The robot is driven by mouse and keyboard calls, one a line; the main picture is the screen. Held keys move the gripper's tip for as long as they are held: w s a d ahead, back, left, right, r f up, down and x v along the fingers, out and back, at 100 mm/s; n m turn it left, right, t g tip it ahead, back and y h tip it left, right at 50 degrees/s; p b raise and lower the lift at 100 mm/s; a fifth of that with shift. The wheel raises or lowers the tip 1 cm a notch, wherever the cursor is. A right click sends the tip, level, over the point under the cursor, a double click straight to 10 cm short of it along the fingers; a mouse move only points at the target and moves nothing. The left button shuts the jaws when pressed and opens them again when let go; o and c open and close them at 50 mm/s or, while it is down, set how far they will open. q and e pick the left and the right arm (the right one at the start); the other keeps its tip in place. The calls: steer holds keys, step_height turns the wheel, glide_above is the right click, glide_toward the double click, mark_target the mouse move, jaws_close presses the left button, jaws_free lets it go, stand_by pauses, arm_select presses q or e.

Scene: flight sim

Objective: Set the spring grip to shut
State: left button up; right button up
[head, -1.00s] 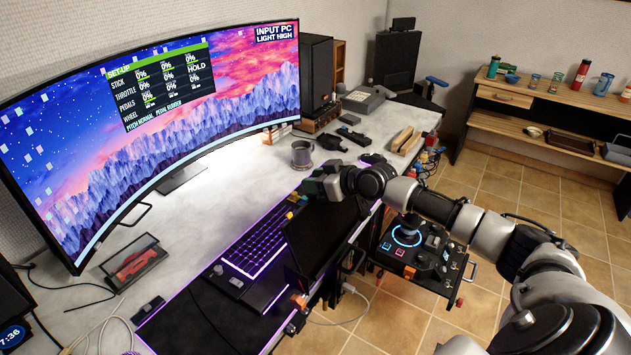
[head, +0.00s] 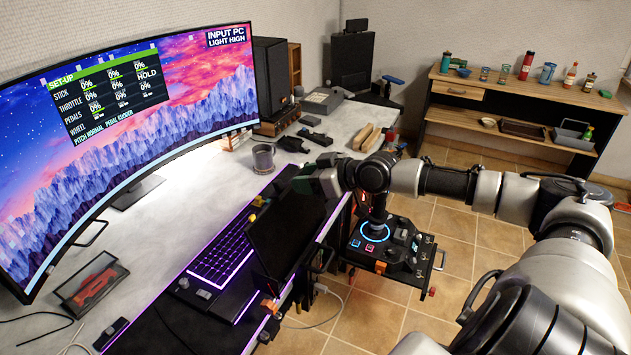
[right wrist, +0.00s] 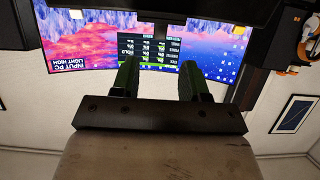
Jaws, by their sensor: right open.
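A pair of tan handles (head: 367,138), side by side near the desk's far right edge, looks like the spring grip; at this size I cannot tell how far apart its handles are. My right gripper (head: 318,182) is above the desk's front edge, nearer to me than the handles and apart from them. In the right wrist view my right gripper (right wrist: 158,82) has two dark green fingers standing apart with nothing between them. The handles do not show in that view. My left gripper is not in view.
A mug (head: 263,157) stands left of the handles. The large curved monitor (head: 130,110) fills the left. A keyboard (head: 222,250) and a dark screen (head: 285,235) are near the front edge. A control box (head: 390,248) with a stick sits beside the desk.

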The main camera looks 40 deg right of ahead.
steer(key=shift+v, duration=1.1)
